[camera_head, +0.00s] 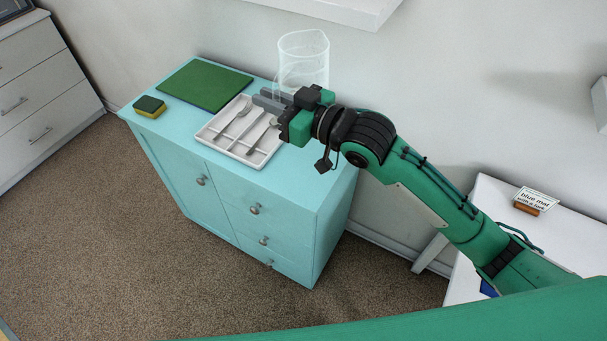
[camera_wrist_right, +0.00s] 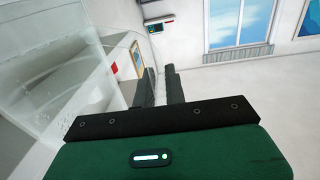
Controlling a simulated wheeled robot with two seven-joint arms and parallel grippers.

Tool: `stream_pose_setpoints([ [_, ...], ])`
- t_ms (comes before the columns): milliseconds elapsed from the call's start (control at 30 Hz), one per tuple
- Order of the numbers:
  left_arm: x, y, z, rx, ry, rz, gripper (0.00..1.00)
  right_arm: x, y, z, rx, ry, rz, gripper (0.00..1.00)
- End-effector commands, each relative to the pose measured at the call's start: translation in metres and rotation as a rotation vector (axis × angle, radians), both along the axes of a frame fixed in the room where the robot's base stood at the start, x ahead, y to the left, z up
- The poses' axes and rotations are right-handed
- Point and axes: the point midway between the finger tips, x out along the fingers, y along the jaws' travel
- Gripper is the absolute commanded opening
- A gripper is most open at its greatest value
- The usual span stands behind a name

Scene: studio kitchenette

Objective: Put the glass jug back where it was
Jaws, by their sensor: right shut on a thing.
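The clear glass jug (camera_head: 304,62) is upright above the back right part of the turquoise cabinet, in front of the wall. Its lower part is partly hidden behind my right gripper (camera_head: 268,100), so I cannot tell whether its base touches the cabinet top. The right gripper is shut on the jug, with its fingers pointing left at the jug's lower near side. In the right wrist view the jug (camera_wrist_right: 50,75) fills the left side, beside the gripper fingers (camera_wrist_right: 160,88). The exact grip point is not clear. My left gripper is not in view.
The turquoise cabinet (camera_head: 292,185) bears a green mat (camera_head: 206,84), a sponge (camera_head: 149,107) and a white cutlery tray (camera_head: 216,124) close to my gripper. A white table (camera_head: 490,195) at right carries a card (camera_head: 536,199) reading "blue mat with a fork". A white shelf (camera_head: 345,8) is above.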

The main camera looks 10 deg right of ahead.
Motion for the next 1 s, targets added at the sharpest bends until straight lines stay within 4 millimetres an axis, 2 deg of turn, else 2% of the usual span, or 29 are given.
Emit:
stream_pose_setpoints([
  [167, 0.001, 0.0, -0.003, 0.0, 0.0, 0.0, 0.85, 0.002, 0.001, -0.01, 0.0, -0.004, 0.013, 0.0],
  [267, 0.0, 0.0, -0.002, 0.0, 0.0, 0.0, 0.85, 0.001, 0.001, -0.028, 0.002, 0.0, 0.014, 0.0],
  [700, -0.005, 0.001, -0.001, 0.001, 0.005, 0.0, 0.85, 0.002, 0.001, -0.13, 0.0, -0.002, 0.013, 0.0],
  [833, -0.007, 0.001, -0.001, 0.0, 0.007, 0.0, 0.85, 0.002, 0.001, -0.148, 0.002, -0.005, 0.013, 0.0],
  [1000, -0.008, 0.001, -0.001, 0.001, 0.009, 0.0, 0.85, 0.001, 0.001, -0.159, 0.002, -0.006, 0.014, 0.0],
])
